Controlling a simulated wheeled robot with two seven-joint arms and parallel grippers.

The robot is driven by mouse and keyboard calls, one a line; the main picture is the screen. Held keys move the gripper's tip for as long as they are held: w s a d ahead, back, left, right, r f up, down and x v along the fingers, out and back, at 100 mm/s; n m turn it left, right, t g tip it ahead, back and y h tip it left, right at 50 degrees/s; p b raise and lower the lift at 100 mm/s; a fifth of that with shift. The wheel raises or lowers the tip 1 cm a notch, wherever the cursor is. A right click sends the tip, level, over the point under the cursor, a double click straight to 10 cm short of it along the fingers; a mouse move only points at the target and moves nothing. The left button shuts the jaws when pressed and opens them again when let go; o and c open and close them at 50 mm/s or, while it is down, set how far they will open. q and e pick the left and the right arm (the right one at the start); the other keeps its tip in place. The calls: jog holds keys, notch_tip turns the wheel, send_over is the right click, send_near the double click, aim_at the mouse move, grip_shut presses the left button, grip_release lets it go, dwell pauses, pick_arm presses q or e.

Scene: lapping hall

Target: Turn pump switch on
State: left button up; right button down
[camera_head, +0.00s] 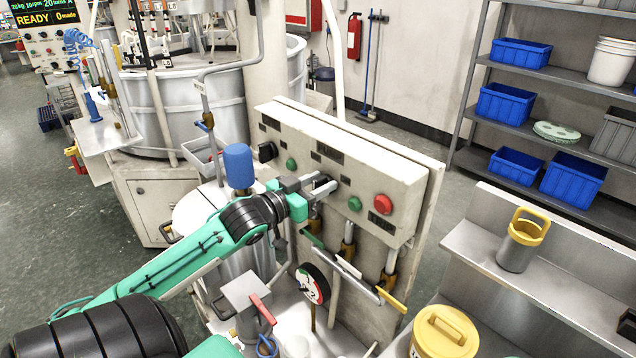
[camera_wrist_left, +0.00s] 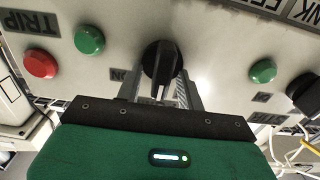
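The pale control panel (camera_head: 335,165) stands in the middle of the head view. My left gripper (camera_head: 325,187) is at its front face, fingers open on either side of a black rotary switch. In the left wrist view this switch (camera_wrist_left: 160,62) sits between the fingertips (camera_wrist_left: 162,85), its handle pointing toward the gripper; slim gaps appear beside the handle. Contact is unclear. An "ON" label is partly visible beside it. A second black switch (camera_head: 267,151) is at the panel's left end. Which one is labelled pump cannot be read. My right gripper is not in view.
A green button (camera_head: 354,203) and a red button (camera_head: 383,204) are right of the gripper; a green one (camera_head: 291,163) is left. Pipes and a gauge (camera_head: 312,284) are below. A blue-topped cylinder (camera_head: 238,166) stands close behind my forearm. A steel bench (camera_head: 560,285) is at right.

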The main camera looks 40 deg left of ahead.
pick_arm(q)
grip_shut()
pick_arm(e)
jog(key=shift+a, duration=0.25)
